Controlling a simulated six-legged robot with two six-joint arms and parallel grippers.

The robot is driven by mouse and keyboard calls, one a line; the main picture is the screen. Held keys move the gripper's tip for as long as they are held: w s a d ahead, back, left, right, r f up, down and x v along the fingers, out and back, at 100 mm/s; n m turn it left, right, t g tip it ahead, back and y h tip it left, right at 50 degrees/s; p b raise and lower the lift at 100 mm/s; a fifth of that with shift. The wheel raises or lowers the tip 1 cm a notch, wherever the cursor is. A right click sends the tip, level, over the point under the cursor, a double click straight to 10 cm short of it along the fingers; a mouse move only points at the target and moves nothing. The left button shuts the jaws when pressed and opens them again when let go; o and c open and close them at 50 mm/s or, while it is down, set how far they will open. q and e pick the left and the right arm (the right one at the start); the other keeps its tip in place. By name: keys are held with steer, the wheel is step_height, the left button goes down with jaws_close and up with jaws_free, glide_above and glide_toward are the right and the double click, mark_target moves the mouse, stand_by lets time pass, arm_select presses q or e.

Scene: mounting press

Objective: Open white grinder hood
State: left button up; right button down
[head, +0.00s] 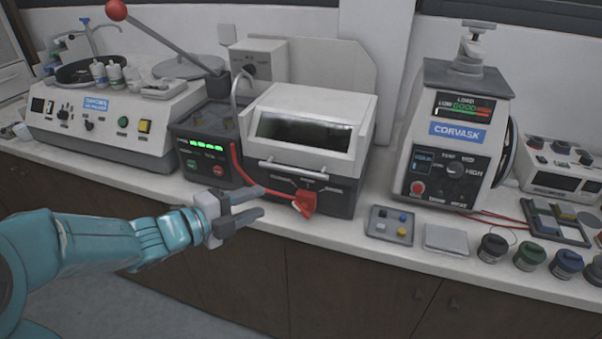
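The white grinder hood (318,108) is the upper part of a dark-based machine in the middle of the counter. It is closed, with a dark window in its sloped front and a pale bar handle (293,172) along its lower front edge. My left gripper (262,202) is open and empty, with its grey fingers pointing right. It appears in front of the machine, below and left of the handle, apart from it. A red piece (305,203) hangs at the machine's front, right of my fingertips. My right gripper is not in view.
A black box with green lights (209,148) stands left of the grinder, and a white polisher (101,120) further left. A Corvask press (455,140) stands right. A small tray (390,226), a grey pad (446,239) and several round jars (530,256) line the counter's front edge.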

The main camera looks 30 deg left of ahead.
arm_select(q)
steer(key=s+a+r+y, duration=0.1)
steer(key=s+a+r, duration=0.1)
steer(key=a, duration=0.1)
glide_toward(291, 171)
steer(key=shift+n+t+y, duration=0.3)
steer(key=shift+y, duration=0.1)
steer(key=x, duration=0.6)
steer(key=p+x, duration=0.1)
steer(key=x, duration=0.2)
steer(key=shift+d+f, duration=0.25)
jaws_close()
